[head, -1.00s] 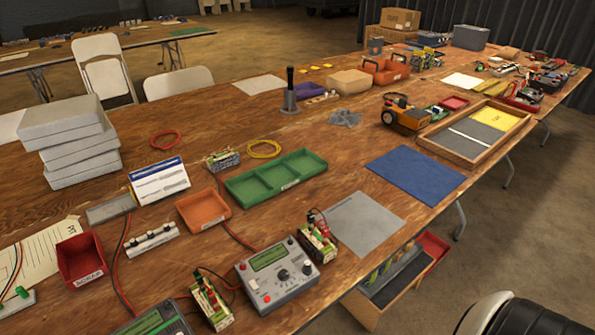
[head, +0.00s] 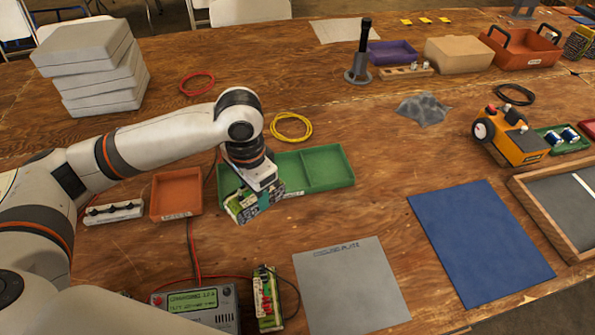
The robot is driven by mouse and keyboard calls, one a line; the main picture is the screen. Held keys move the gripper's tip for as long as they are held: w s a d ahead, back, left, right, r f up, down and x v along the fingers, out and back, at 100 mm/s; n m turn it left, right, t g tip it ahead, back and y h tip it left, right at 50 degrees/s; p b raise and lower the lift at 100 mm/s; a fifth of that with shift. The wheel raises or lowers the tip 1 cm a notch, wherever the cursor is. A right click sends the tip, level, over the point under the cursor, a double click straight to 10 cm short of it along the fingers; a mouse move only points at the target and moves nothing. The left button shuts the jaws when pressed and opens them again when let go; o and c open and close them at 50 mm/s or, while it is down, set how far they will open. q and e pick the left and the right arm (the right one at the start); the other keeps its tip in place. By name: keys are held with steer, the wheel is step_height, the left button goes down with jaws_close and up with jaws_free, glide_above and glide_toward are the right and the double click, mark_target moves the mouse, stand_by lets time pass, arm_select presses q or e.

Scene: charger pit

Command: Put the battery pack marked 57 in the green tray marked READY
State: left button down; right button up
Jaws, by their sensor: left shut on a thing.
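The green tray (head: 328,172) lies on the bench, with dividers into compartments; its label is too small to read. My left gripper (head: 262,192) is shut on a green and white battery pack (head: 246,209). It holds the pack over the tray's front left part, tilted, and covers part of the tray. I cannot tell whether the pack touches the tray, and its number cannot be read. Another battery pack (head: 267,301) stands beside the grey charger (head: 203,304), with wires on it. My right gripper is not in view.
An orange tray (head: 176,193) and a white strip (head: 113,213) lie left of the green tray. A yellow cable loop (head: 291,127) lies behind it. A grey cooling plate mat (head: 352,287) and a blue mat (head: 478,243) are bare. Grey boxes (head: 95,65) are stacked at back left.

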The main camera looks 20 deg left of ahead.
arm_select(q)
steer(key=w+a+f+m, duration=0.1)
steer(key=w+a+m, duration=0.45)
steer(key=m, duration=0.65)
steer(key=w+a+f+m, duration=0.2)
steer(key=w+a+m, duration=0.35)
steer(key=m, duration=0.55)
steer(key=shift+m, duration=0.3)
steer(key=f, duration=0.5)
steer(key=f+p, duration=0.1)
steer(key=f, duration=0.2)
steer(key=shift+w+f, duration=0.1)
steer(key=shift+w, duration=0.15)
steer(key=shift+f, duration=0.45)
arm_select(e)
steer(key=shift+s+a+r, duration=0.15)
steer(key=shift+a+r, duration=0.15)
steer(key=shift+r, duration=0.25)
arm_select(q)
steer(key=shift+f, duration=0.15)
steer(key=c, duration=0.7)
jaws_free()
